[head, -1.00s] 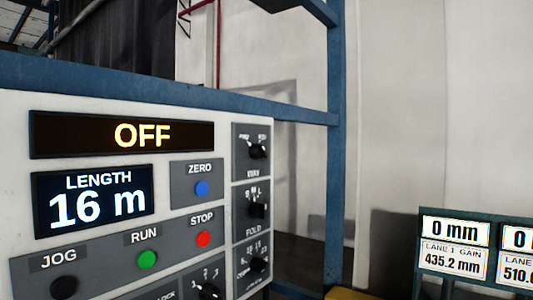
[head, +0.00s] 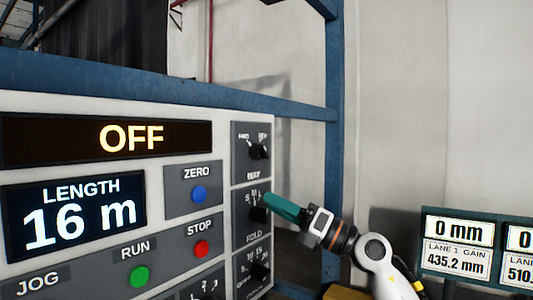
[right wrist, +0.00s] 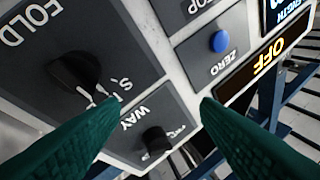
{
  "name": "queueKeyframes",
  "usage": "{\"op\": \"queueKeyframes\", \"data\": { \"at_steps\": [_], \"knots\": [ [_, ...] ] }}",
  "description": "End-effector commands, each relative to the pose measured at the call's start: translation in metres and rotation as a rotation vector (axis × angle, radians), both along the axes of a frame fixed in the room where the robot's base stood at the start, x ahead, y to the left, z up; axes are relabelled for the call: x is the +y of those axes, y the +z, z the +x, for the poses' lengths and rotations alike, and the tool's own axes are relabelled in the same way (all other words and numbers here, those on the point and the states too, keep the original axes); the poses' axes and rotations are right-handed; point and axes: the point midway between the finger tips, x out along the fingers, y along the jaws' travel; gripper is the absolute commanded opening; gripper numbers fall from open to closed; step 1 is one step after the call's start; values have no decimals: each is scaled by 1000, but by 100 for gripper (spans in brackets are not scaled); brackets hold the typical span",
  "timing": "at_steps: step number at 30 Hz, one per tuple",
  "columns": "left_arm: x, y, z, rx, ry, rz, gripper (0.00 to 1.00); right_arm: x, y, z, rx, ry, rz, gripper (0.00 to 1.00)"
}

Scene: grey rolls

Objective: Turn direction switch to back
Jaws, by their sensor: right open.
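The direction switch is a black rotary knob marked WAY (head: 258,151), at the top of the panel's right column, with two small labels above it. Which label it points to is too small to tell. In the right wrist view this knob (right wrist: 157,140) lies just beyond the gap between the fingertips. My right gripper (head: 270,203) has teal fingers and is open and empty. In the head view its tips appear below the WAY knob, in front of the FOLD knob (head: 257,214), partly covering it. My left gripper is not in view.
The white control panel (head: 222,240) also has a blue ZERO button (head: 199,194), a red STOP button (head: 201,249) and a green RUN button (head: 139,276). Its display (head: 137,138) reads OFF. A blue post (head: 334,150) stands right of it. A measurement screen (head: 457,233) is at lower right.

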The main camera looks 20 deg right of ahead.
Motion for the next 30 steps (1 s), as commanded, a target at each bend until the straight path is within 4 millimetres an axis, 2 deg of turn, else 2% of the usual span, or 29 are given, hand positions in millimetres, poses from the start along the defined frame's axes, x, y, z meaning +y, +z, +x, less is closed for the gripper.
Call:
{"op": "queueKeyframes", "data": {
  "at_steps": [1, 3, 6, 9, 12, 16, 30],
  "knots": [
    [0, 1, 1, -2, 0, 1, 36, -6, 29, -6, -60, -41, -135, 57],
    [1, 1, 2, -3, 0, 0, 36, -18, 54, -12, -104, -107, -309, 57],
    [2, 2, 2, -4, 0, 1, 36, -38, 80, -19, -128, -202, -491, 57],
    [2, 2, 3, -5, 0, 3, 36, -56, 95, -24, -126, -272, -598, 57],
    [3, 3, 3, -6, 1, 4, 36, -64, 102, -26, -120, -310, -648, 57],
    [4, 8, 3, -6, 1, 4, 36, -60, 105, -18, -116, -317, -661, 57],
    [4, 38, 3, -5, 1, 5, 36, -5, 106, 51, -116, -312, -656, 57]
  ]
}}
